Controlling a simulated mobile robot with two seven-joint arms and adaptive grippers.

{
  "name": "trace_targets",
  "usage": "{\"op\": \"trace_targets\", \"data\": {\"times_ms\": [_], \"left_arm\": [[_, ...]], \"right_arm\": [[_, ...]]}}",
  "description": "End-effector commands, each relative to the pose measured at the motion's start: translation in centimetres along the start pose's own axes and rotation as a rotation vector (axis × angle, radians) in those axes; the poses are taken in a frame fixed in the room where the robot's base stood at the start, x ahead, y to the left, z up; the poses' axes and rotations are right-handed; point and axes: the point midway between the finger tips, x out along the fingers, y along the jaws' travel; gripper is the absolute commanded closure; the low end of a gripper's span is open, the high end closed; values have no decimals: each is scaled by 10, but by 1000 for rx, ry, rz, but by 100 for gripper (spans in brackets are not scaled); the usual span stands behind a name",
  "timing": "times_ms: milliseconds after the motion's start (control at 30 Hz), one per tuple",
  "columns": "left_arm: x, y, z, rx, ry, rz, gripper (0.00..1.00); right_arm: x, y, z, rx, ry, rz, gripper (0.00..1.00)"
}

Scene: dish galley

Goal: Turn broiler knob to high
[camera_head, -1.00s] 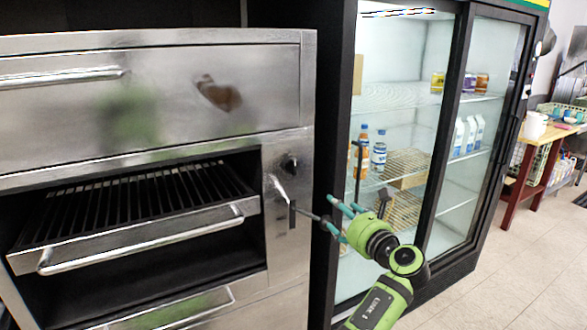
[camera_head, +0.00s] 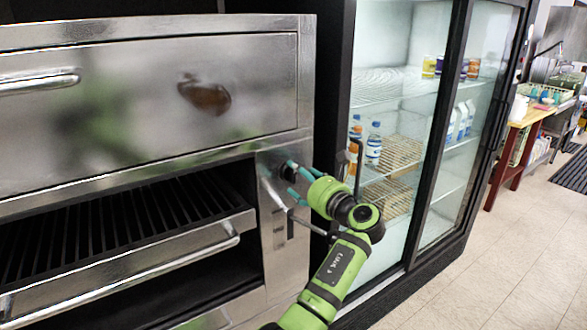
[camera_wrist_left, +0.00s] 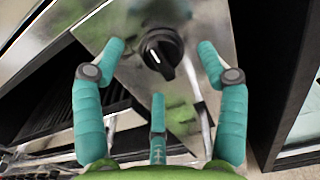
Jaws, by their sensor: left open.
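The broiler knob (camera_wrist_left: 162,52) is black and round with a white mark on its grip, on the steel panel at the broiler's right side. In the head view the knob (camera_head: 287,170) is partly covered by a finger. My left gripper (camera_head: 291,180) is open, its teal fingers pointing at the panel right by the knob. In the left wrist view the knob appears between the two upper fingertips, with the third finger below it. I cannot tell whether any finger touches it. My right gripper is not in view.
A metal lever (camera_head: 272,190) sticks out below the knob, close to my fingers. The broiler's rack drawer with its bar handle (camera_head: 120,262) is to the left. A glass-door fridge (camera_head: 400,60) stands close on the right. Open tiled floor (camera_head: 500,270) lies further right.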

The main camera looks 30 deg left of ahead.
Motion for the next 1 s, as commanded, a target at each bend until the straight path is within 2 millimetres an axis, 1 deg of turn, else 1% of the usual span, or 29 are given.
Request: {"op": "trace_targets", "data": {"times_ms": [33,200,300,500,533,567,600,667,1000], "left_arm": [[9,1,3,1,1,4,27],[25,1,1,0,0,3,27],[28,1,0,0,1,1,27],[28,0,-1,0,1,1,27],[28,0,-1,0,1,1,31],[28,0,-1,0,1,1,43],[28,1,-1,0,1,1,59],[28,1,-1,0,1,1,83],[28,1,3,-19,-7,0,84]], "right_arm": [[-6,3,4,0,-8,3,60],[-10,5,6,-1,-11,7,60],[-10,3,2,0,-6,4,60],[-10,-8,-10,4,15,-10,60],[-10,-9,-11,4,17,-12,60],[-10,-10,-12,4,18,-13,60],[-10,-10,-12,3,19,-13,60],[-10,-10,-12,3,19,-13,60],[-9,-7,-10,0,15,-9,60]]}}
